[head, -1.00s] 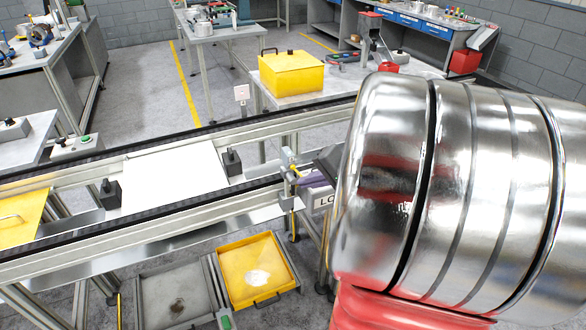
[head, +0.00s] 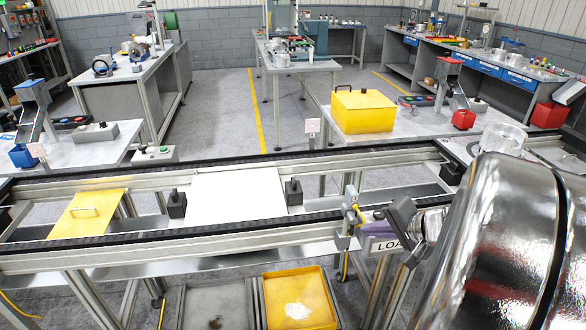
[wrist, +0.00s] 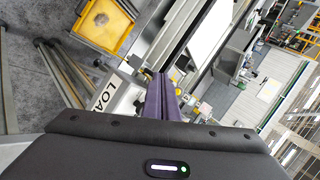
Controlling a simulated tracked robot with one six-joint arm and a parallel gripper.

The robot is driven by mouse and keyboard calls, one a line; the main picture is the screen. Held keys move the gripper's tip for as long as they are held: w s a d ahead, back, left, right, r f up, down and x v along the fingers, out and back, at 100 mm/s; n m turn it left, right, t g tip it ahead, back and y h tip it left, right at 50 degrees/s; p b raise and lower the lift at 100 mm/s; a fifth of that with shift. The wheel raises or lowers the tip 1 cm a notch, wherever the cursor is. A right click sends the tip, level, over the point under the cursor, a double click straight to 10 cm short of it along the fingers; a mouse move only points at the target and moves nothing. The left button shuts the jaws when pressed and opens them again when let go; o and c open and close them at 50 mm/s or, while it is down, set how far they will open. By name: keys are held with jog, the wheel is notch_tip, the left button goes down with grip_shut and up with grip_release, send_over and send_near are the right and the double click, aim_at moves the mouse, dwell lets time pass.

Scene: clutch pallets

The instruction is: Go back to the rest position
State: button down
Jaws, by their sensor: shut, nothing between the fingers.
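My gripper (wrist: 160,78) shows in the wrist view as two purple fingers pressed together, with nothing between them. In the head view its purple fingers (head: 366,226) show small beside the LOAD sign (head: 388,244), above the near rail of the conveyor. I cannot tell whether they touch anything. A large polished part of my own arm fills the lower right of the head view and hides what lies behind it.
A yellow tray (head: 300,298) sits below. A yellow box (head: 363,110) stands on the table behind. The aisle floor beyond is clear.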

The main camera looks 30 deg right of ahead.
jog(key=a+r+n+g+y, duration=0.25)
jog(key=a+n, duration=0.35)
jog(key=a, duration=1)
jog(key=s+a+r+n+g+h, duration=0.1)
jog(key=s+a+r+n+h, duration=0.2)
jog(key=s+a+n, duration=0.5)
jog(key=shift+a+r+g+h, duration=0.25)
jog(key=shift+a+g+h, duration=0.1)
jog(key=shift+a, duration=1.4)
